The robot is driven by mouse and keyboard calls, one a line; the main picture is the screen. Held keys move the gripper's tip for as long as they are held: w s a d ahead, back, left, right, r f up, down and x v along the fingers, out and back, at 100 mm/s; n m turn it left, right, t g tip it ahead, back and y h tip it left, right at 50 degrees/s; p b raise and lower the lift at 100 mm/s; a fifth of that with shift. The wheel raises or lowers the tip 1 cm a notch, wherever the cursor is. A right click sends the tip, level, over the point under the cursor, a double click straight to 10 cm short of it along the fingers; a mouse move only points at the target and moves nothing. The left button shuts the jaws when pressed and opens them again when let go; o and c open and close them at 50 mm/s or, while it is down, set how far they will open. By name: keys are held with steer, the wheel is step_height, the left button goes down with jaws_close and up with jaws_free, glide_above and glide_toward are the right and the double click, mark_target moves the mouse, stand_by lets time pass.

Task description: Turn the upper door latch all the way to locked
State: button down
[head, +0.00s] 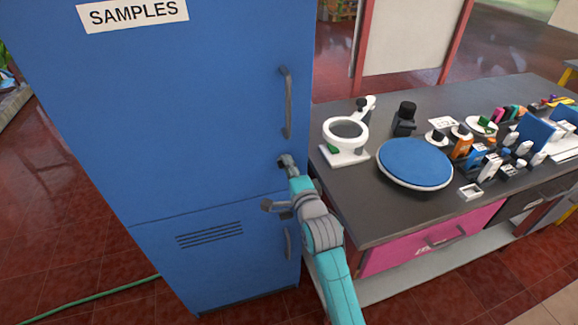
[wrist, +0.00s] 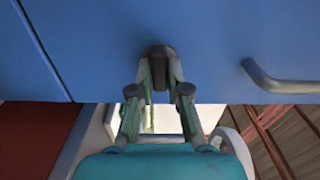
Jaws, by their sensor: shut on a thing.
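The blue cabinet's upper door (head: 190,110) carries a "SAMPLES" label and appears closed. Its small dark latch (head: 284,159) sits below the upper handle, near the door's right edge. My gripper (head: 291,169) reaches it from the lower right. In the wrist view the latch (wrist: 158,52) is a dark rounded piece against the blue door, between the two fingertips of my gripper (wrist: 159,72). The fingers are closed on its sides. The fingers hide part of the latch, and I cannot tell its exact angle.
The upper handle (head: 287,102) is close above the latch and shows right of it in the wrist view (wrist: 280,82). The lower door (head: 210,265) has its own handle (head: 288,243). A dark bench (head: 390,218) with a blue round plate (head: 415,163) and several items stands right.

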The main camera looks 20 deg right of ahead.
steer(key=shift+m, duration=0.4)
steer(key=c, duration=1.1)
jaws_free()
steer(key=shift+c, duration=0.2)
steer(key=shift+s, duration=0.1)
steer(key=s, duration=1.1)
steer(key=shift+s, duration=0.4)
